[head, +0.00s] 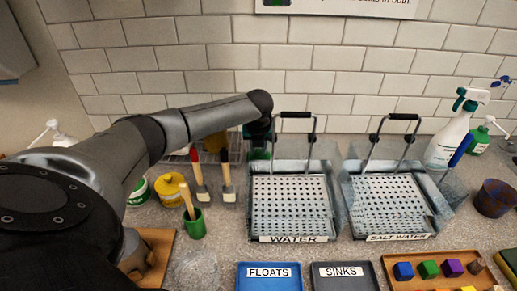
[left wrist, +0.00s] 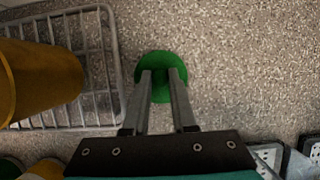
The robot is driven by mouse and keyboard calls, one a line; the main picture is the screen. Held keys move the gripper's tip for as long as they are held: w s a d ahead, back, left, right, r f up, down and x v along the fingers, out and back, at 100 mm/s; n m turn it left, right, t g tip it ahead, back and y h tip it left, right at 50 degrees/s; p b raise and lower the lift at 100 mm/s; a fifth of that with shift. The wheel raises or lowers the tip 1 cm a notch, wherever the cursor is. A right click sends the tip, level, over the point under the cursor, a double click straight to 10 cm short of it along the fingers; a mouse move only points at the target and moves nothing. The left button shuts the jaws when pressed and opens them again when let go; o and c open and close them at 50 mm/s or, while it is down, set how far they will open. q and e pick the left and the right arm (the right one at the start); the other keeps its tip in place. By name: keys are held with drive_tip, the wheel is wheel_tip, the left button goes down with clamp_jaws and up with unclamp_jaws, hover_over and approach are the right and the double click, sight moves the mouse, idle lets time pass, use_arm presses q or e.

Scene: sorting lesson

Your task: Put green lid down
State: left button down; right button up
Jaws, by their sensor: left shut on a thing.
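The green lid (left wrist: 160,58) is a small round disc in the left wrist view, between the two fingertips of my left gripper (left wrist: 161,76). The gripper is shut on it. In the head view a bit of the green lid (head: 258,155) shows below my left wrist, beside the wire rack and behind the WATER basket. Speckled counter lies under the lid. I cannot tell whether the lid touches the counter or hangs just above it. The fingertips are mostly hidden in the head view. My right gripper is not in view.
The wire rack (left wrist: 117,62) with a yellow-brown object (left wrist: 40,78) stands left of the lid. The WATER basket (head: 290,205) and SALT WATER basket (head: 390,203) stand in clear tanks. FLOATS (head: 269,284) and SINKS (head: 342,284) trays lie in front. Counter right of the lid is bare in the wrist view.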

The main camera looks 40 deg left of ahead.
use_arm(q)
drive_tip(key=c, duration=0.7)
unclamp_jaws()
drive_tip(key=p+v, duration=0.2)
drive_tip(key=v, duration=1)
drive_tip(key=shift+w+r, duration=0.15)
drive_tip(key=shift+p, duration=0.3)
